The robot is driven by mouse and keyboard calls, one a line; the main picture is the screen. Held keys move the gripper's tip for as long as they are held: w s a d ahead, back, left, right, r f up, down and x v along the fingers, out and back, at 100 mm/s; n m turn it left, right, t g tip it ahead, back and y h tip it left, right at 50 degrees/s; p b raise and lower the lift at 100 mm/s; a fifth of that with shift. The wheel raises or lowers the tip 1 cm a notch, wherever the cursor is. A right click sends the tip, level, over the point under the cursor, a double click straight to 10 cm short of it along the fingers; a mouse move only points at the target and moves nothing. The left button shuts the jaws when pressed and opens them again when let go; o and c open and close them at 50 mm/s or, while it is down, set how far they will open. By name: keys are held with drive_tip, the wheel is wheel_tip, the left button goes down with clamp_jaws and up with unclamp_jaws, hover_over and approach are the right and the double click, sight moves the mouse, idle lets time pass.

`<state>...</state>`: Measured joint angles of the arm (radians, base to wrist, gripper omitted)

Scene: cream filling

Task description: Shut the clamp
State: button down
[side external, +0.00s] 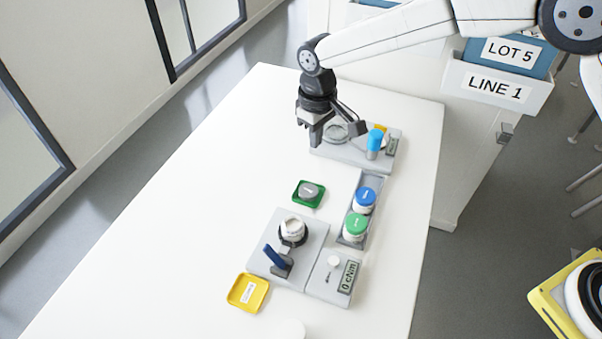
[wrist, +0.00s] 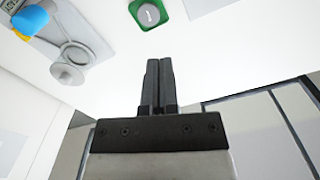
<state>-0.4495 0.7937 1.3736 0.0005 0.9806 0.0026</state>
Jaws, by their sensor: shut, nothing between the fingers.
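The clamp sits on the grey front fixture plate (side external: 262,232) in the side view. Its blue lever (side external: 274,256) sticks up at a tilt. Its dark jaws (side external: 293,239) are around the lower part of a white jar (side external: 292,226); I cannot tell how tightly. My gripper (side external: 316,142) is shut and empty, high at the far end of the table, well away from the clamp. Its two fingers lie together in the wrist view (wrist: 158,64). The clamp is not in the wrist view.
A grey tray (side external: 376,185) holds blue-lidded (side external: 364,199) and green-lidded (side external: 356,226) jars. A green dish (side external: 309,193) holds a grey lid. A yellow dish (side external: 248,293) and a torque display (side external: 348,276) flank the clamp. A rear station (side external: 350,152) has a blue-topped item (side external: 375,141). The table's left side is clear.

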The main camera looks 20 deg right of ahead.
sight(275, 257)
drive_tip(key=s+a+f+n, duration=0.2)
drive_tip(key=a+f, duration=0.1)
drive_tip(key=a, duration=0.7)
drive_tip(key=s+a+f+n+g+h, duration=0.1)
drive_tip(key=s+a+f, duration=0.2)
drive_tip(key=a, duration=0.7)
drive_tip(key=shift+s+a+f+n+g+h, duration=0.2)
drive_tip(key=shift+s+f+n+g+h, duration=0.15)
drive_tip(key=shift+f, duration=0.45)
drive_tip(key=shift+w+f, duration=0.1)
drive_tip(key=x, duration=1)
drive_tip(key=shift+w, duration=0.1)
drive_tip(key=shift+s+d+r, duration=1.1)
drive_tip(key=shift+s+d, duration=0.05)
drive_tip(key=shift+s, duration=0.05)
